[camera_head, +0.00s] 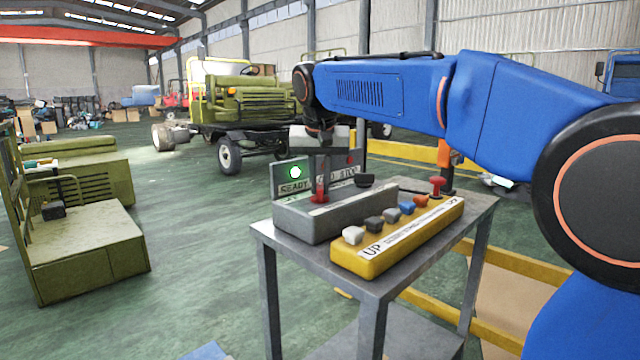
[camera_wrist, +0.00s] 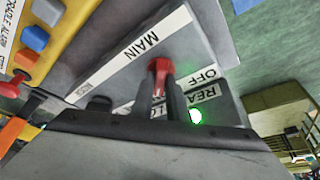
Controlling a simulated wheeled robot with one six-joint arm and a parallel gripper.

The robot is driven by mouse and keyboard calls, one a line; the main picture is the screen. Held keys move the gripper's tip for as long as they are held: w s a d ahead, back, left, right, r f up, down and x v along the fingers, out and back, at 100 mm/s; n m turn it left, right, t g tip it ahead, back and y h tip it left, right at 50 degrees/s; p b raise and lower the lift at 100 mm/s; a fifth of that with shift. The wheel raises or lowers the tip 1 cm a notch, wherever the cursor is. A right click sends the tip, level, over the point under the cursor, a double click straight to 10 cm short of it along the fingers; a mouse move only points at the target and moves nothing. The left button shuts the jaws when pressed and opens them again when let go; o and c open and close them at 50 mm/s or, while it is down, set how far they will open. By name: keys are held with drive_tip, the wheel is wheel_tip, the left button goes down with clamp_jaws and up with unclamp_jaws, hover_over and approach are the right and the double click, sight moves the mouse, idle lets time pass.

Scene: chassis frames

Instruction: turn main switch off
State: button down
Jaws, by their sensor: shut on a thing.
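The main switch is a red lever (camera_head: 319,194) on the left part of a grey control box (camera_head: 310,222). In the wrist view the red lever (camera_wrist: 160,68) stands between a "MAIN" label (camera_wrist: 137,50) and an "OFF" label (camera_wrist: 204,77). My gripper (camera_head: 322,172) reaches down onto the lever from above. In the wrist view my gripper (camera_wrist: 160,97) has its two dark fingers closed around the lever. A green lamp (camera_head: 295,172) is lit on the "READY" panel behind the box. The lever's base is partly hidden.
A yellow control box (camera_head: 400,240) with several coloured buttons and a red mushroom button (camera_head: 437,182) stands in front. A black knob (camera_head: 364,181) sits on the grey box. Everything stands on a metal table (camera_head: 475,215). Open floor lies to the left.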

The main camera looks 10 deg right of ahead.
drive_tip(key=shift+n, duration=0.3)
drive_tip(key=n, duration=0.1)
drive_tip(key=n+y, duration=0.1)
drive_tip(key=n, duration=0.1)
drive_tip(key=shift+d+y, duration=0.2)
drive_tip(key=shift+y, duration=0.1)
drive_tip(key=n, duration=0.2)
drive_tip(key=n+y, duration=0.1)
drive_tip(key=n, duration=0.2)
drive_tip(key=shift+w+d+y, duration=0.1)
drive_tip(key=shift+y, duration=0.2)
drive_tip(key=n+g+y, duration=0.1)
drive_tip(key=n, duration=0.3)
drive_tip(key=shift+w+d+n, duration=0.1)
drive_tip(key=shift+n, duration=0.2)
drive_tip(key=n+g+y, duration=0.1)
drive_tip(key=n+g, duration=0.1)
drive_tip(key=n, duration=0.2)
drive_tip(key=shift+w+n, duration=0.1)
drive_tip(key=shift+n, duration=0.2)
drive_tip(key=c, duration=1.7)
unclamp_jaws()
